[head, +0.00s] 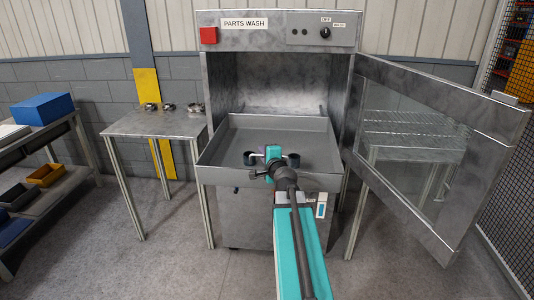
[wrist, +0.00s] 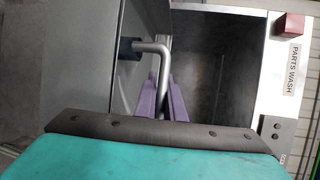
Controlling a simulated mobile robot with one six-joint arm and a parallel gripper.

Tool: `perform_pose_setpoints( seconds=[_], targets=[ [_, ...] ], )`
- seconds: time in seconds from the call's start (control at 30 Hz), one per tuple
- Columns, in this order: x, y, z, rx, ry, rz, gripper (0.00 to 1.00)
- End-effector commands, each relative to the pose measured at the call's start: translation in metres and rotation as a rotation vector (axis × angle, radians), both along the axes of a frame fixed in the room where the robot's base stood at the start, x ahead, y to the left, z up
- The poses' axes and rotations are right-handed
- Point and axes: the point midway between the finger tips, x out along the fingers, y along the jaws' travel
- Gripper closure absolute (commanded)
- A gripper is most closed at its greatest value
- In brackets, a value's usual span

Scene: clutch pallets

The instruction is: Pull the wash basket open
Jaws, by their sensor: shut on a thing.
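The wash basket (head: 225,172) is a wide, shallow grey metal tray at the opening of the parts wash cabinet (head: 222,90). Its front stands out ahead of the cabinet, and its visible inside looks empty. My gripper (head: 273,155) is at the middle of the basket's front. In the wrist view, the purple fingers of my gripper (wrist: 164,100) are shut on a bent silver bar handle (wrist: 152,47). The handle has a dark mount against the grey basket wall (wrist: 70,60). The fingertips are partly hidden by my wrist in the head view.
The cabinet's glazed door (head: 440,150) stands wide open at the right. A metal table (head: 150,124) with several small metal parts is at the left. A shelf unit (head: 65,185) with bins and a blue box (head: 42,108) is further left. Floor in front is clear.

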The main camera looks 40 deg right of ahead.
Motion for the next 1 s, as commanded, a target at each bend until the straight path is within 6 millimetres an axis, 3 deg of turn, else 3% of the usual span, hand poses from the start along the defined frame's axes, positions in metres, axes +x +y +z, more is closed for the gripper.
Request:
perform_pose_setpoints(
  seconds=[0.1, 0.13, 0.23, 0.67, 1.0],
  targets=[
    [0.0, -0.002, 0.0, 0.005, 0.001, 0.004, 1.0],
    [-0.001, -0.003, 0.0, 0.005, 0.001, 0.003, 0.89],
    [-0.003, -0.007, 0.0, 0.005, 0.001, -0.003, 0.72],
    [-0.009, -0.013, 0.0, 0.003, 0.0, -0.015, 0.72],
    [-0.029, -0.005, 0.003, 0.003, 0.0, -0.015, 0.72]
  ],
)
